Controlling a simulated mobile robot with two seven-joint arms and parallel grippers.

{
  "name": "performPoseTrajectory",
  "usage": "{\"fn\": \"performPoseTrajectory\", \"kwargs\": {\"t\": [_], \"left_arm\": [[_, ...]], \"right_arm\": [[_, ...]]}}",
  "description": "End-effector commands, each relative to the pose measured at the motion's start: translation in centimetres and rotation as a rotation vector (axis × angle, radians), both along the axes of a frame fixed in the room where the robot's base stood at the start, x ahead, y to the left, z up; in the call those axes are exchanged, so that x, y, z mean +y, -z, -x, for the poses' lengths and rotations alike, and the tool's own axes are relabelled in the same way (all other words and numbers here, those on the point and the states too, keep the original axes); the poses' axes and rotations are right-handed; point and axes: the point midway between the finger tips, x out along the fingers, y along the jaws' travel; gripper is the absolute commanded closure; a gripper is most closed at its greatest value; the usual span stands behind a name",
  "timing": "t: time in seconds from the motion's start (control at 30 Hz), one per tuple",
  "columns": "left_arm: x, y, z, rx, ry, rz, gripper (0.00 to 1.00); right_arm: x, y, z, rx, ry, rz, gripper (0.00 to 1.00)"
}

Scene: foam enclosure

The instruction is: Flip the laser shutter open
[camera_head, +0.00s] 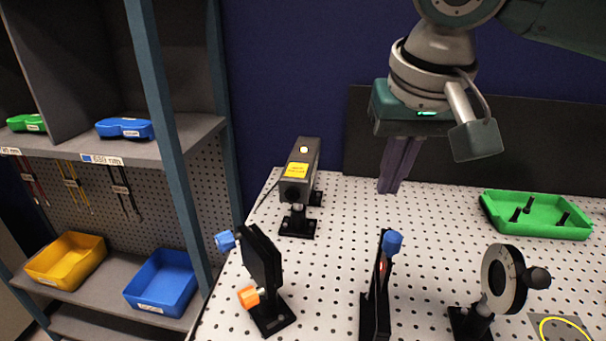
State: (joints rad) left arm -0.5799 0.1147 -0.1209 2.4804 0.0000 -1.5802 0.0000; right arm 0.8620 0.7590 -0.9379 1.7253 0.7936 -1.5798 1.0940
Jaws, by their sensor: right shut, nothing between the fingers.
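A grey laser box (301,165) with a yellow label and a lit yellow light stands on a post on the perforated white table. In front of it is a black plate mount (262,262) with a blue knob and an orange knob. To its right is a narrow black upright device (376,300) with a blue knob at the top and a small red spot on it. I cannot tell for certain which is the shutter, or whether it is open. My right gripper (389,188) points down, shut and empty, above the back of the table, apart from these devices. My left gripper is not in view.
A round black optic mount (502,280) stands at front right. A green tray (537,215) with several black posts lies at back right, before a dark panel (480,140). Shelves with yellow (66,260) and blue bins (162,282) stand left. The table's middle is clear.

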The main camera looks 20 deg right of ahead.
Motion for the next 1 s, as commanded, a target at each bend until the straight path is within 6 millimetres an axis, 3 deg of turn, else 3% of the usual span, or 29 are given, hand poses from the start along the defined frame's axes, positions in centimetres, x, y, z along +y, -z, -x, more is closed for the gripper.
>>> {"fn": "performPoseTrajectory", "kwargs": {"t": [0.23,0.53,1.0], "left_arm": [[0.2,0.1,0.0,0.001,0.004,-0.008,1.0],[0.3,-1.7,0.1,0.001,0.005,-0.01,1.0],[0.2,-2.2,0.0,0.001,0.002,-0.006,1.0]], "right_arm": [[-0.5,4.0,-1.2,0.0,0.0,0.002,1.0],[0.7,3.6,2.1,-0.001,-0.003,0.003,1.0],[1.0,3.6,2.7,-0.001,-0.002,0.001,1.0]]}}
